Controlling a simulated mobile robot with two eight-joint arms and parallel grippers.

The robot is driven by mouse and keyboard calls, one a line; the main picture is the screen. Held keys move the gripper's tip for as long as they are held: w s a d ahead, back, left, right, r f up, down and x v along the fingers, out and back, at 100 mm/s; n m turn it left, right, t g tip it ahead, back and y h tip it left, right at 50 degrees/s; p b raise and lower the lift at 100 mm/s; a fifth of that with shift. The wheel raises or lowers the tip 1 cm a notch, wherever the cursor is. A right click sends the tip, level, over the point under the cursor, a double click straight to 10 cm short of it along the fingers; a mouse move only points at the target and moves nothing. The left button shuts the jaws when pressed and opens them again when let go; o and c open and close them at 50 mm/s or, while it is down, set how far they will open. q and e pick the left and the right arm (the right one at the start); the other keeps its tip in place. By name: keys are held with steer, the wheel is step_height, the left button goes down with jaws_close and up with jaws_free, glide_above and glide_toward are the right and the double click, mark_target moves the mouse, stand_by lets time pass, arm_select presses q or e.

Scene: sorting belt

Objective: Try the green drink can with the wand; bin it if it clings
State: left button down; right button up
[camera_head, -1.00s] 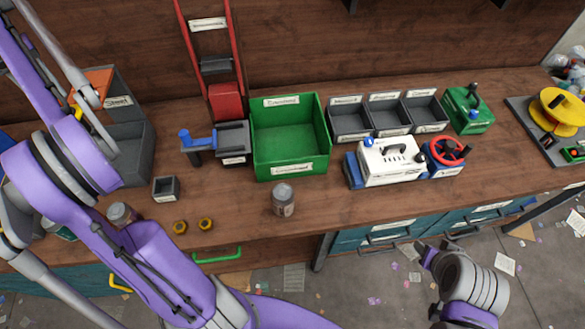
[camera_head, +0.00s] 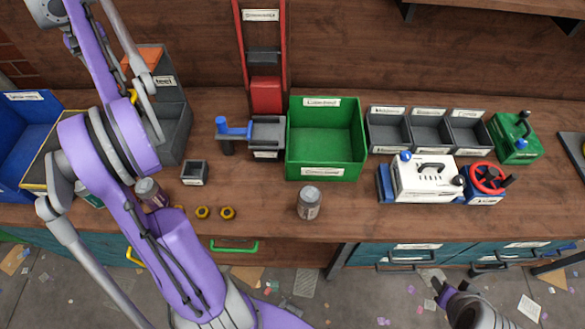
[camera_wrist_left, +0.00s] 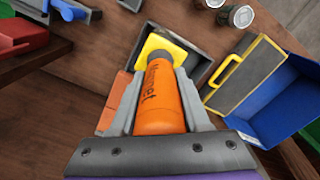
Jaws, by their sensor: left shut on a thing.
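The green drink can (camera_head: 92,199) stands at the left of the bench and is mostly hidden behind my left arm. One of two cans at the top of the left wrist view (camera_wrist_left: 238,16) may be it; I cannot tell. My left gripper (camera_wrist_left: 158,115) is shut on the wand, whose orange handle (camera_wrist_left: 160,85) has a yellow head (camera_wrist_left: 160,47). The wand appears over the grey steel bin (camera_wrist_left: 200,68), which also stands at the left in the head view (camera_head: 175,125). My right gripper (camera_head: 434,292) is at the bottom right, its fingers unclear.
A brown can (camera_head: 148,193) and another can (camera_head: 309,204) stand on the bench. A blue bin (camera_head: 25,135) is at far left, a green bin (camera_head: 325,172) in the middle. A white device (camera_head: 425,180) stands right. Bench front between the cans holds brass nuts (camera_head: 202,212).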

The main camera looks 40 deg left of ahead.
arm_select(q)
steer(key=shift+f, duration=0.25)
arm_select(e)
steer(key=shift+s+f, duration=0.1)
